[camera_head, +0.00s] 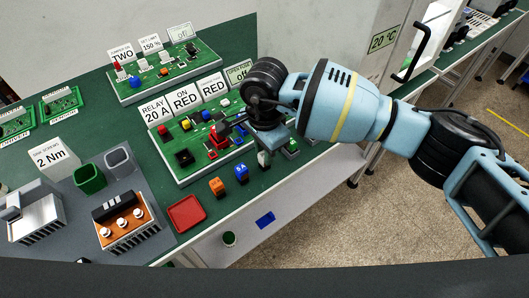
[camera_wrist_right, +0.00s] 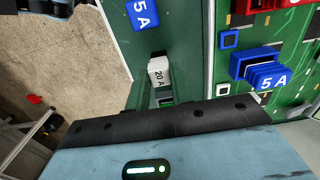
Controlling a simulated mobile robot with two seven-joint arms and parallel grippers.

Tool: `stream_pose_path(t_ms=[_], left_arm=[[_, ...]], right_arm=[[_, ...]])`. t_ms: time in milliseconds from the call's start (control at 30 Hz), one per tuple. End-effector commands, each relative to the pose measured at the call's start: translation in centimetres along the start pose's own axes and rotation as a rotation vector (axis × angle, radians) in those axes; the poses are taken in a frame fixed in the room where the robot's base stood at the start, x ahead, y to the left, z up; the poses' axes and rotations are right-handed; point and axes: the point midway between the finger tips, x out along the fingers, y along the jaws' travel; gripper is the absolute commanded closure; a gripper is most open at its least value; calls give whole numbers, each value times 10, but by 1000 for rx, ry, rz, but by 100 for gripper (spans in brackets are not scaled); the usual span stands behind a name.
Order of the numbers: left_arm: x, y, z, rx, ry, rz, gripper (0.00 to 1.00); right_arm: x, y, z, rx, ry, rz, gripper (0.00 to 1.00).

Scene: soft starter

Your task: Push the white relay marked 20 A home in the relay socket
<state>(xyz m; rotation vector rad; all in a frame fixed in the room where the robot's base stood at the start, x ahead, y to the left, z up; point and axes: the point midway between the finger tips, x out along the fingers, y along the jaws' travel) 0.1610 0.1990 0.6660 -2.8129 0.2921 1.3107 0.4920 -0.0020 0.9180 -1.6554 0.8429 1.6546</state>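The white relay marked 20 A (camera_wrist_right: 158,74) stands near the table's front edge, in a row with other relays. In the head view the white relay (camera_head: 264,158) shows just below my right gripper (camera_head: 270,138). The right fingers are mostly hidden, and no clear grip on the relay shows. The relay board (camera_head: 204,150) lies left of the gripper, with coloured sockets and a label reading RELAY 20 A (camera_head: 155,110). Blue (camera_wrist_right: 255,66) and red (camera_wrist_right: 270,3) sockets show in the wrist view. I cannot tell which socket is meant. My left gripper is out of view.
An orange relay (camera_head: 217,186) and a blue 5 A relay (camera_head: 241,173) stand along the front edge. A red tray (camera_head: 187,213) lies left of them. A green piece (camera_head: 291,148) stands right of the white relay. Another board (camera_head: 165,71) lies behind.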

Motion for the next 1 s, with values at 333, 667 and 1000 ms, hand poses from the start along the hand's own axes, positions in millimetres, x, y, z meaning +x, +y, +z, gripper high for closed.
stream_pose_path(t_ms=[333,667,1000], left_arm=[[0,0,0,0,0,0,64],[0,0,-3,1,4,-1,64],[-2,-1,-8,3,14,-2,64]], right_arm=[[0,0,0,0,0,0,99],[-5,0,0,0,1,-1,99],[-14,0,0,0,1,-1,99]])
